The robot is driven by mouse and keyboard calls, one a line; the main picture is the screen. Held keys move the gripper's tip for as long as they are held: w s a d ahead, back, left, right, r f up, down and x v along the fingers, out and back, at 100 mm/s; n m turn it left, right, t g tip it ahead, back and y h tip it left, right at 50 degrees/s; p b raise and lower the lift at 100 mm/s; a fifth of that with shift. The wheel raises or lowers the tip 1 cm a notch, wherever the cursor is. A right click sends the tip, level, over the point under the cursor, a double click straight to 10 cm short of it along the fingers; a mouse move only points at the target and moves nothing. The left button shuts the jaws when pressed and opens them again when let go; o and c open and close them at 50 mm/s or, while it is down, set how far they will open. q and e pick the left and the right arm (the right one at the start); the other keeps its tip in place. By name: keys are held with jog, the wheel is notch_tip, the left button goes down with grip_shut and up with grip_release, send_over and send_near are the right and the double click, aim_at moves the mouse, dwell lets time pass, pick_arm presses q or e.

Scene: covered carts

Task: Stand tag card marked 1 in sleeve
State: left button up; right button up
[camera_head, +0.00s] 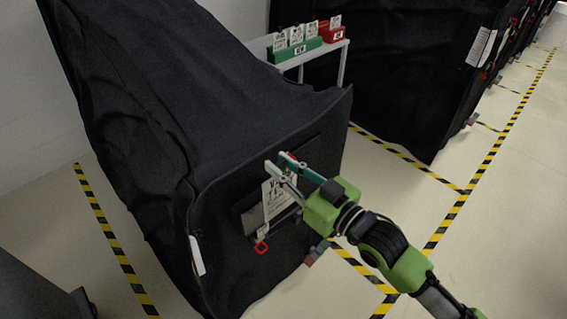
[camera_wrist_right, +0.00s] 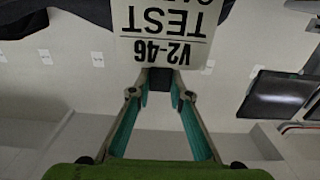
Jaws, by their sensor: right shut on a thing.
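A white tag card (camera_head: 277,200) with black print hangs from my right gripper (camera_head: 281,164), which is shut on its top edge. In the right wrist view the card (camera_wrist_right: 170,22) reads "V2-46" and "TEST" upside down, above the fingertips (camera_wrist_right: 160,78); I cannot make out a 1. A dark sleeve (camera_head: 243,212) lies on the end face of the near black-covered cart (camera_head: 215,235). The card overlaps the sleeve in the head view; I cannot tell whether it is inside or in front. My left gripper is not in view.
A white rack (camera_head: 345,62) behind the cart carries a green holder (camera_head: 296,51) and a red holder (camera_head: 332,35) with several cards. A red-framed tab (camera_head: 262,247) hangs below the sleeve. Another covered cart (camera_head: 400,85) stands behind. Striped floor between is clear.

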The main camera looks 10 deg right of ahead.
jog(key=shift+f+b+x, duration=1.05)
jog(key=shift+b+x, duration=1.45)
jog(key=shift+x, duration=2.35)
jog(key=shift+w+a+f+b, duration=0.1)
jog(key=shift+f+b, duration=3.55)
jog(key=shift+f, duration=1.8)
jog(key=shift+f+b, duration=0.65)
jog(key=shift+f, duration=0.2)
